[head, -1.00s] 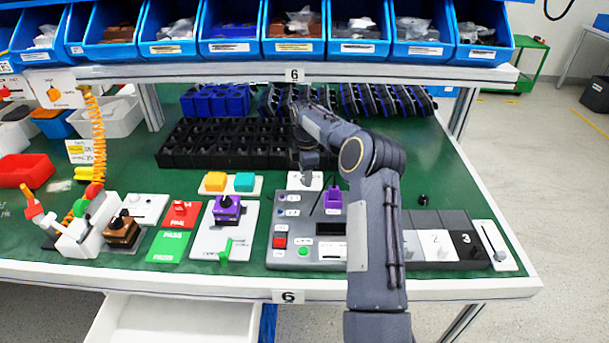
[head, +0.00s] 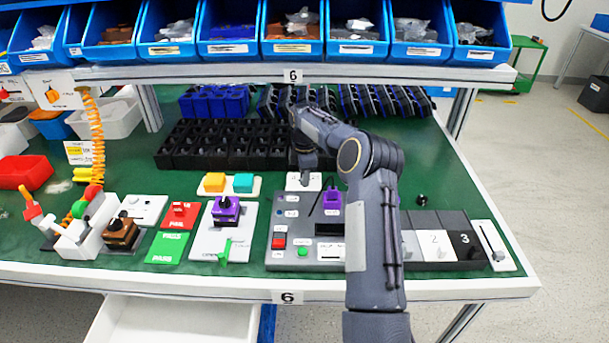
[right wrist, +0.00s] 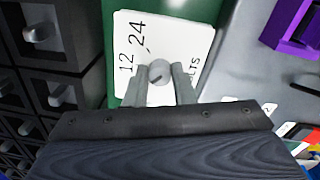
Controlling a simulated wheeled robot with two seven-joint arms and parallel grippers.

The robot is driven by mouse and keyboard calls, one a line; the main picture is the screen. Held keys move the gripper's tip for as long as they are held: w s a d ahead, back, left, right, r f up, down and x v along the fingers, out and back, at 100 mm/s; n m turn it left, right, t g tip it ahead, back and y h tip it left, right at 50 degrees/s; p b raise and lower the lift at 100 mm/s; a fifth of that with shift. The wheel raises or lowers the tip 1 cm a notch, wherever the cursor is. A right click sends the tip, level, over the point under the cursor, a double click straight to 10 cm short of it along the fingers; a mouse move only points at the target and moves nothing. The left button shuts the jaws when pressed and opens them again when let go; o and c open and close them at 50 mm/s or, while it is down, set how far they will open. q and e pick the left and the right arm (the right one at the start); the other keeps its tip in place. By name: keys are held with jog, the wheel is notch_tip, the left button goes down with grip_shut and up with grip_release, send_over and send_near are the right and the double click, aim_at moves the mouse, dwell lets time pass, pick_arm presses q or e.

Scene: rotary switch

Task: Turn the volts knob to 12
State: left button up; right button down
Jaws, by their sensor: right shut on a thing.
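The volts knob (right wrist: 160,70) is a small grey round knob on a white plate (right wrist: 203,42) with printed 12, 24 and part of the word VOLTS. My right gripper (right wrist: 162,82) is shut on the knob, with one finger on each side. The knob's pointer is hard to make out, so I cannot tell which number it faces. In the head view the white plate (head: 292,184) shows behind the grey panel, and my right gripper (head: 306,172) is down over it, hiding the knob. My left gripper is not in view.
A grey panel (head: 284,212) with a purple part (head: 331,199) stands close in front of the plate. Black bins (head: 215,145) lie just behind and left of the gripper. A shelf of blue boxes (head: 232,28) hangs above the back of the table.

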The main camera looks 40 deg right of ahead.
jog(key=shift+r+m+p, duration=0.1)
jog(key=shift+m+p, duration=0.45)
jog(key=shift+m, duration=0.35)
jog(key=shift+m+p, duration=0.5)
jog(key=shift+m, duration=0.7)
jog(key=m+p, duration=0.1)
jog(key=m, duration=0.4)
jog(key=shift+a, duration=0.1)
jog(key=c, duration=1.2)
grip_release()
notch_tip(320, 180, up, 8)
jog(key=shift+a+f, duration=0.15)
